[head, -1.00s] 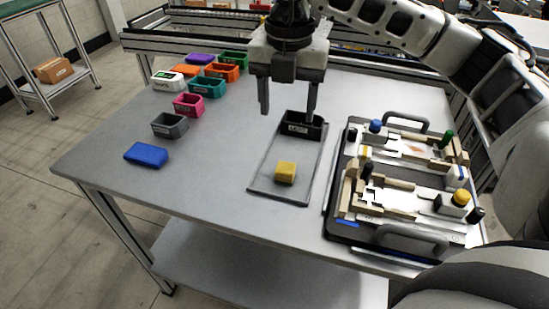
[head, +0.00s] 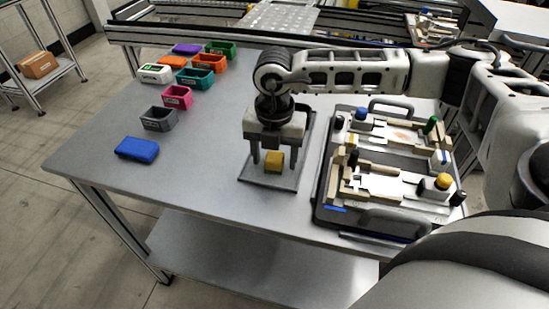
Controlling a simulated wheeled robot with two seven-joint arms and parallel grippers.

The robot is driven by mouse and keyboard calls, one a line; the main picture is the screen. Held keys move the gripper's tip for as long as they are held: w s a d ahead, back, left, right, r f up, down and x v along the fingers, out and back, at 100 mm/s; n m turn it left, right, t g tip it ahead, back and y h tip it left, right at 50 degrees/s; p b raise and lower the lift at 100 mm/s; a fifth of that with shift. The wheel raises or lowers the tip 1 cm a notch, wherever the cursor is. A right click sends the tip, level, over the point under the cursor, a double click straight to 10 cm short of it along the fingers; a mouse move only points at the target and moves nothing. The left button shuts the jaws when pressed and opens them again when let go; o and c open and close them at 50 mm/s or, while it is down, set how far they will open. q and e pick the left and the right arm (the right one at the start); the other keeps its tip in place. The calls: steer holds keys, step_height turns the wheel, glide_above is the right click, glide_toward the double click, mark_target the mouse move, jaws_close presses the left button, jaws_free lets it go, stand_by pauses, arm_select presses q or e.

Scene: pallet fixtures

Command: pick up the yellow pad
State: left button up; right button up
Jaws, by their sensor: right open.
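The yellow pad (head: 274,160) is a small yellow block lying on a grey tray (head: 268,182) with a thin raised rim. My right gripper (head: 268,163) points straight down over the tray with its two fingers apart. One finger shows on each side of the pad, and the pad looks to be between them or just in front of them. I cannot tell whether the fingers touch it. My left gripper does not show.
A fixture pallet (head: 393,170) with handles, wooden blocks and coloured knobs stands right of the tray. The table between is clear.

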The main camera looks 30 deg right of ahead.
steer(key=shift+f, duration=0.3)
steer(key=c, duration=1.1)
steer(key=shift+o, duration=0.2)
steer(key=shift+r, duration=0.2)
steer(key=shift+r, duration=0.25)
step_height(320, 180, up, 2)
steer(key=shift+r, duration=0.15)
arm_select(q)
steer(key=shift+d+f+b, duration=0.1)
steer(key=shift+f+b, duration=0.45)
steer(key=shift+b, duration=0.7)
arm_select(e)
steer(key=s+a+r, duration=0.6)
steer(key=a+r, duration=0.4)
steer(key=a, duration=0.2)
steer(key=shift+s+a, duration=0.15)
steer(key=shift+s, duration=0.2)
